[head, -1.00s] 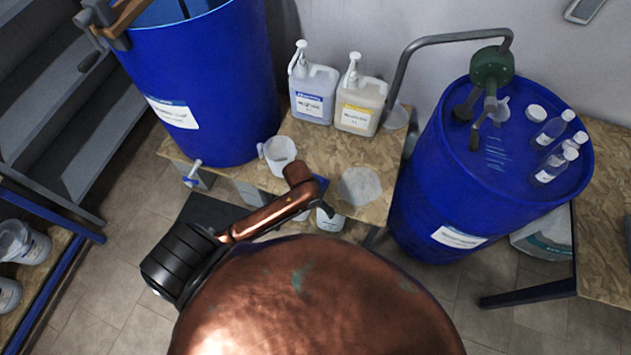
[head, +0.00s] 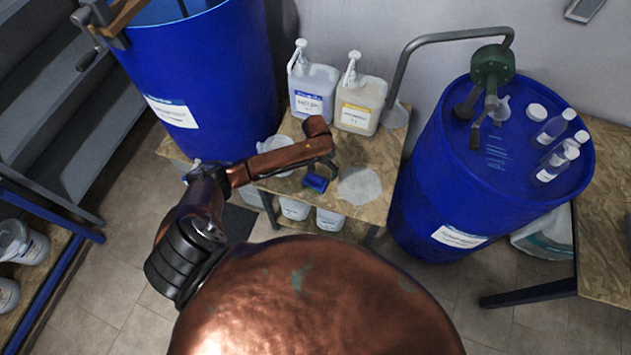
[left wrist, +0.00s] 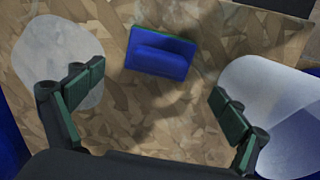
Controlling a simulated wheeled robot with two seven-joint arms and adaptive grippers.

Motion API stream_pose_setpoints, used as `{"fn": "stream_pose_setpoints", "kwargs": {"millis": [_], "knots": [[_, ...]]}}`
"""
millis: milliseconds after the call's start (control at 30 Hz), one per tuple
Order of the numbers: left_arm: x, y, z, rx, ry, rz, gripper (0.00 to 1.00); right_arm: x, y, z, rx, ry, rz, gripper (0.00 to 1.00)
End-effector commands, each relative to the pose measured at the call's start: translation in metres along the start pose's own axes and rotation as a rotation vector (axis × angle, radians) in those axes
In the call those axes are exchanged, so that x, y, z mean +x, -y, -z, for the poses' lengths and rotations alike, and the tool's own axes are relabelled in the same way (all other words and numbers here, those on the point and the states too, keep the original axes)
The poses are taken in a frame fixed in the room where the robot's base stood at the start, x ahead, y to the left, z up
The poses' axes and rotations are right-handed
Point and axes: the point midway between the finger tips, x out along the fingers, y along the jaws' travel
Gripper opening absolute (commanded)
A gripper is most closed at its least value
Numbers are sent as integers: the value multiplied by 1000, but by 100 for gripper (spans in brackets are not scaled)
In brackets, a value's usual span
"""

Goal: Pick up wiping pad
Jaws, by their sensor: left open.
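The wiping pad (head: 316,183) is a small blue block with a ridge on top and a green underside. It lies flat on the chipboard table, near its front edge in the head view. In the left wrist view the pad (left wrist: 160,55) lies beyond the fingertips, between the two fingers and apart from both. My left gripper (head: 332,172) is above the table close to the pad, partly hidden under its arm. In the left wrist view the gripper (left wrist: 157,84) is open and empty. My right gripper is not in view.
A pale round patch (head: 360,186) lies beside the pad. A white jug (head: 272,150) stands behind my left arm and also shows in the left wrist view (left wrist: 275,110). Two pump bottles (head: 314,90) (head: 360,104) stand behind. Blue drums (head: 200,85) (head: 425,205) flank the table.

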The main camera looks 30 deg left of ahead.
Motion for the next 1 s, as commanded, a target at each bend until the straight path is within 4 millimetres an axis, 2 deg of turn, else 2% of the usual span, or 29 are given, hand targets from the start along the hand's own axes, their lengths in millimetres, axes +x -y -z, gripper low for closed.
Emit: {"fn": "stream_pose_setpoints", "kwargs": {"millis": [167, 333, 500, 700, 1000], "knots": [[14, 0, -4, 0, 0, 1, 93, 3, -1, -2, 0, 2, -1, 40], [38, -4, -14, 1, 2, 0, 93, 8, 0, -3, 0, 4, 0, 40], [56, -4, -12, 1, -1, 0, 93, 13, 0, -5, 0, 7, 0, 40], [56, -4, -12, 1, -3, 0, 93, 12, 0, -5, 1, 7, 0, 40], [56, -4, -12, 2, -2, 0, 73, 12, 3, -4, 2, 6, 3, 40]]}}
